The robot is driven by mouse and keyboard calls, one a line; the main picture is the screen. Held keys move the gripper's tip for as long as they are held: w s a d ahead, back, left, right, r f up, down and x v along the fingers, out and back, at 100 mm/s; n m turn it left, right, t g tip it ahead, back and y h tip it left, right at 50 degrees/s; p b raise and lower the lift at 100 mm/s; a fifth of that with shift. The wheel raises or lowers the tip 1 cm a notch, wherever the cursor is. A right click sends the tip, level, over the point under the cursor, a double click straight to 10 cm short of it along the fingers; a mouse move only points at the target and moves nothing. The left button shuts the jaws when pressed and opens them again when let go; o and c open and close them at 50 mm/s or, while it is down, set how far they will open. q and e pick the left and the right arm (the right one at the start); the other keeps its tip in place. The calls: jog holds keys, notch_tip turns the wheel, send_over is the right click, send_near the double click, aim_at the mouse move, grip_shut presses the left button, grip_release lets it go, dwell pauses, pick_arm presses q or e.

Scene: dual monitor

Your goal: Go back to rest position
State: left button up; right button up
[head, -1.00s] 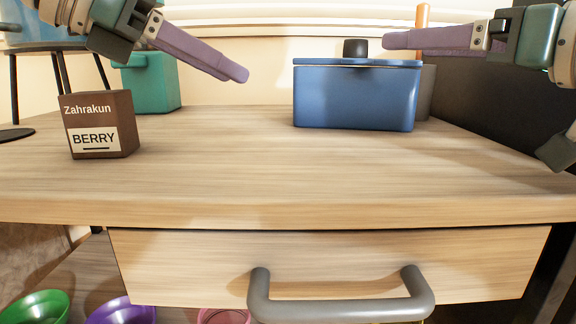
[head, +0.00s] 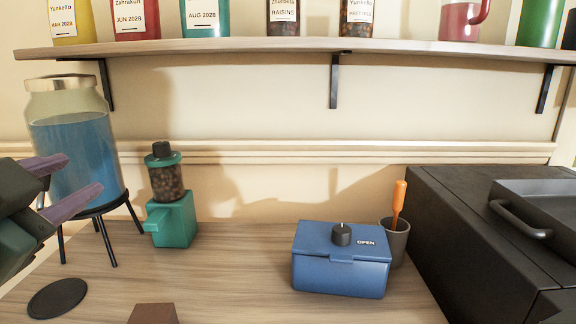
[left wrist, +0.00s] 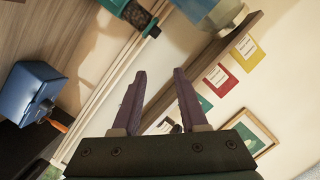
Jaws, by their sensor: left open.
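My left gripper (head: 82,183) is at the left edge of the head view, in front of the blue water dispenser (head: 78,150). Its two purple fingers are apart with nothing between them. In the left wrist view the left gripper (left wrist: 160,84) also shows open and empty, with the shelf and wall beyond it. My right gripper is not in the head view.
A blue lidded box (head: 341,272), a green grinder (head: 172,222) and a grey cup (head: 394,243) stand on the wooden counter (head: 240,275). A black appliance (head: 470,240) fills the right side. A shelf (head: 290,46) with several jars runs above. The counter's middle is clear.

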pick_arm(q)
jog(key=s+d+f+n+g+h+p, duration=0.1)
jog(key=s+d+f+n+g+p, duration=0.15)
jog(key=s+g+p, duration=0.6)
jog(key=s+d+f+n+g+h+p, duration=0.1)
jog(key=s+n+g+h+p, duration=0.2)
jog(key=s, duration=1.1)
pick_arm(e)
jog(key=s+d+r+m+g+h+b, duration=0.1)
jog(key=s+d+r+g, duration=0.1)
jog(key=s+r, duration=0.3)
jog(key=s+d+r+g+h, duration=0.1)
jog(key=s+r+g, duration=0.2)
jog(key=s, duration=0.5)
pick_arm(q)
notch_tip(320, 180, up, 37)
jog(key=y+p, duration=0.1)
jog(key=p, duration=3.5)
jog(key=shift+s+f+g+p, duration=0.15)
jog(key=shift+s+g+p, duration=0.15)
jog(key=shift+g, duration=0.15)
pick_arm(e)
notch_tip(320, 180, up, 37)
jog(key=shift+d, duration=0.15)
pick_arm(q)
jog(key=shift+d, duration=0.1)
